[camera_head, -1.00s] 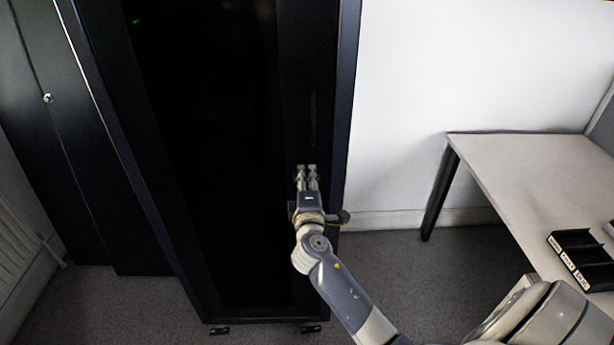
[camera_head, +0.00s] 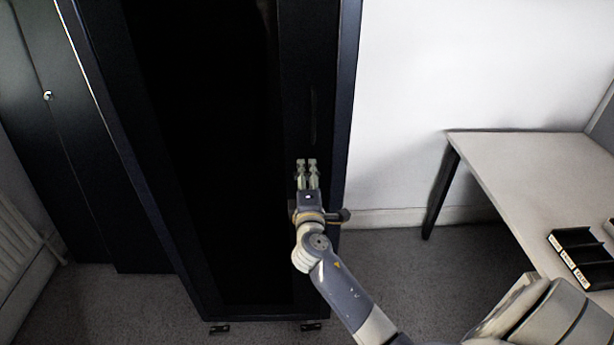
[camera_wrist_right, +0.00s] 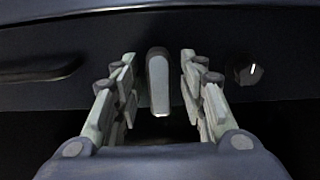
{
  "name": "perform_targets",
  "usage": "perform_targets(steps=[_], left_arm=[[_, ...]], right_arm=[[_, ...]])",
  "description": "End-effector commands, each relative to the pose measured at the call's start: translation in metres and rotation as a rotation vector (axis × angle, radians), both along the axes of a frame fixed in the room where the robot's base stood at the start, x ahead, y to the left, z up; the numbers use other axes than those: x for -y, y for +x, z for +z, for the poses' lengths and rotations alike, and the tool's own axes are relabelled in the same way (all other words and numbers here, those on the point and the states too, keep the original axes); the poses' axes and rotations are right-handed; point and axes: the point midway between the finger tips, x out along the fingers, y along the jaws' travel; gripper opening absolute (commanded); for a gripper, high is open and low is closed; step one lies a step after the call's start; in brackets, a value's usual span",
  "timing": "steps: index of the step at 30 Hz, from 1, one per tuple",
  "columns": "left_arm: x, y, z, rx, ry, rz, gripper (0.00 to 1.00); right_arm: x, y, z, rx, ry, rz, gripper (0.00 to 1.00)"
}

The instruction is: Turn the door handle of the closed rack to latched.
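The closed rack (camera_head: 215,180) is tall and black, and its door is shut. In the right wrist view, the door handle (camera_wrist_right: 158,80) is a short grey lever standing upright in the picture against the dark door frame. My right gripper (camera_head: 306,167) is at the right side of the door. In the right wrist view, my right gripper (camera_wrist_right: 158,78) is open, with one finger on each side of the handle and a visible gap to both. In the head view the gripper hides the handle. My left gripper is not in view.
A dark round knob (camera_wrist_right: 244,69) with a white mark is right of the handle, and a long recess (camera_wrist_right: 40,68) is left. A light table (camera_head: 530,170) with a black tray (camera_head: 580,255) stands at the right. A dark cabinet (camera_head: 75,150) stands at the left.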

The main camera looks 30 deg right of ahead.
Motion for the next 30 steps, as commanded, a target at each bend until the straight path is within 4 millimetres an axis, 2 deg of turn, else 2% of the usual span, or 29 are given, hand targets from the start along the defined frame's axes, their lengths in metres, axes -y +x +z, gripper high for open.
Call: perform_targets(steps=[5,12,18,24,30], left_arm=[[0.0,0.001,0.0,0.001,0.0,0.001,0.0],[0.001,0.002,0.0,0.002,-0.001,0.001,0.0],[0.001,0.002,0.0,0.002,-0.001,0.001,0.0],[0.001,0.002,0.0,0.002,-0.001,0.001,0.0],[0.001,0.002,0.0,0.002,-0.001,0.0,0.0]], right_arm=[[-0.011,-0.018,-0.002,-0.002,0.001,0.002,0.38],[-0.037,-0.06,-0.002,-0.004,0.003,0.001,0.38],[-0.054,-0.087,-0.002,-0.004,0.0,0.002,0.38],[-0.062,-0.1,-0.001,-0.002,0.001,0.001,0.38],[-0.062,-0.101,0.0,-0.001,0.0,0.001,0.38]])
